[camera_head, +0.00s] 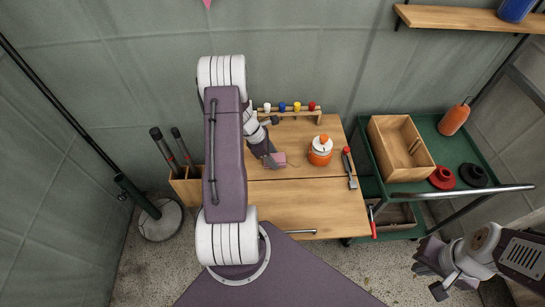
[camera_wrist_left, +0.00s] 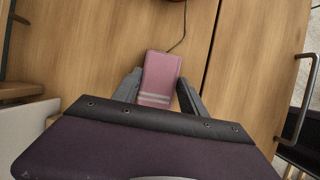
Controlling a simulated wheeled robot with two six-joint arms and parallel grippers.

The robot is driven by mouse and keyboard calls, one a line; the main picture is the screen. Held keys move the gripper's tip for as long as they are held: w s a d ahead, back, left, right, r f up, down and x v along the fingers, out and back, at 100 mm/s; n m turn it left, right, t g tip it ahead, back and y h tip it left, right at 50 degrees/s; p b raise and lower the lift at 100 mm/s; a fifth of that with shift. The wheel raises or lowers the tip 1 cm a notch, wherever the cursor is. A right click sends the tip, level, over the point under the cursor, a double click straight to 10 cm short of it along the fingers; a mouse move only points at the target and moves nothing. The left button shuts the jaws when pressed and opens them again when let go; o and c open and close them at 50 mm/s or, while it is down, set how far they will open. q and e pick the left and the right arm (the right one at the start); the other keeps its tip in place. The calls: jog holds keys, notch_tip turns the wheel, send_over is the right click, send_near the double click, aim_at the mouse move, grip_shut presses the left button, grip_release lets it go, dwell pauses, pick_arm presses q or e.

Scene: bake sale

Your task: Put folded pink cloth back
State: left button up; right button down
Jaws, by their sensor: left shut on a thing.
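The folded pink cloth (camera_wrist_left: 161,72) is a small flat block with pale stripes near one end. It lies between the two grey fingers of my left gripper (camera_wrist_left: 159,80) in the left wrist view. My left gripper (camera_head: 271,157) is shut on the cloth, over the wooden table top.
An orange jar (camera_head: 320,150) stands right of the cloth, with a red-tipped tool (camera_head: 350,170) beyond it. A rack with coloured pegs (camera_head: 290,112) runs along the back. The front table top is clear.

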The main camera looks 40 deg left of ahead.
pick_arm(q)
jog(key=o, duration=1.2)
jog(key=shift+f, duration=0.1)
jog(key=shift+r, duration=0.4)
jog(key=p+v, duration=0.2)
jog(key=v, duration=1)
jog(key=s+d+r+m+y, duration=0.1)
jog(key=s+d+m, duration=0.2)
jog(key=d+m, duration=0.4)
jog(key=s+d+r+m+g+y, duration=0.1)
jog(key=s+d+m, duration=0.2)
jog(key=d+m, duration=0.4)
jog(key=s+d+r+m+y, duration=0.1)
jog(key=s+d+m, duration=0.2)
jog(key=d+m, duration=0.4)
jog(key=shift+d+r+m+g+y, duration=0.1)
jog(key=shift+r+m+g+y, duration=0.1)
jog(key=shift+m, duration=1)
jog(key=shift+d+r+m+g+y, duration=0.1)
jog(key=shift+d+r+m+g, duration=0.1)
jog(key=shift+m, duration=1)
